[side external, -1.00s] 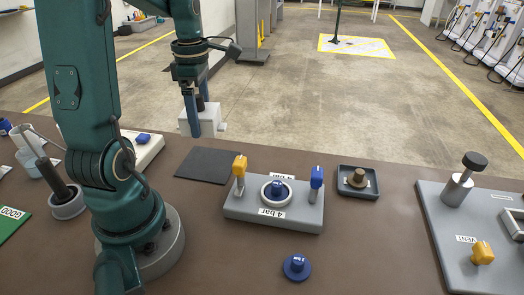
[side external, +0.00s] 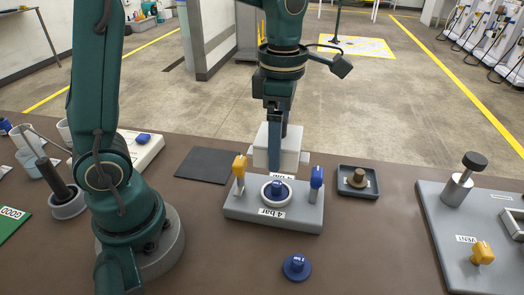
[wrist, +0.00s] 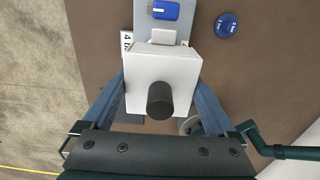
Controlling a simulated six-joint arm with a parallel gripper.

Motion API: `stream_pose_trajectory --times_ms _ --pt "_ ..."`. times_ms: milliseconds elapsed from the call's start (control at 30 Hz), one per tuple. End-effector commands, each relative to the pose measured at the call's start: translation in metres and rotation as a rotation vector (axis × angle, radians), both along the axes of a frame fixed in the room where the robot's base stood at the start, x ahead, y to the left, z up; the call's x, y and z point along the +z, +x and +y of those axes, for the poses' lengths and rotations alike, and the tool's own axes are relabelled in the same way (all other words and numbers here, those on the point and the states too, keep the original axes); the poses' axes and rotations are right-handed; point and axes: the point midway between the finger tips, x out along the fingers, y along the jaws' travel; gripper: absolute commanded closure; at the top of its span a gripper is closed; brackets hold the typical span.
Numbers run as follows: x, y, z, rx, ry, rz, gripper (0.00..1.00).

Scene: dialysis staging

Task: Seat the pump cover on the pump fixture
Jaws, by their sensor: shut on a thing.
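The pump cover (side external: 292,145) is a white box with small side tabs; its black knob (wrist: 160,100) shows in the wrist view. My gripper (side external: 277,152) is shut on it, with blue fingers on two opposite sides. The cover hangs above the back of the pump fixture (side external: 240,208), apart from it as far as I can see. The fixture is a grey block labelled "4 bar", with a yellow lever (side external: 239,166), a blue lever (side external: 317,177) and a blue knob in a white ring (side external: 278,190). In the wrist view the cover hides much of the fixture (wrist: 175,31).
A loose blue knob (side external: 297,267) lies in front of the fixture. A dark tray (side external: 345,186) with a brass-coloured part stands to its right, and a black mat (side external: 207,165) lies to its left. A grey panel (side external: 445,235) lies farther right.

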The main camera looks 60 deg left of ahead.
Motion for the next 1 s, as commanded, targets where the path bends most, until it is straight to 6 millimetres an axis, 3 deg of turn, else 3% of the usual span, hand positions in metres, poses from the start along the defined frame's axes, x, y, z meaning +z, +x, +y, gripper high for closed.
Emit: stream_pose_trajectory --times_ms 467,1000 --pt "-0.002 0.000 0.000 -0.004 0.000 0.001 0.68" --pt "-0.026 -0.001 0.000 -0.004 -0.001 0.002 0.68"
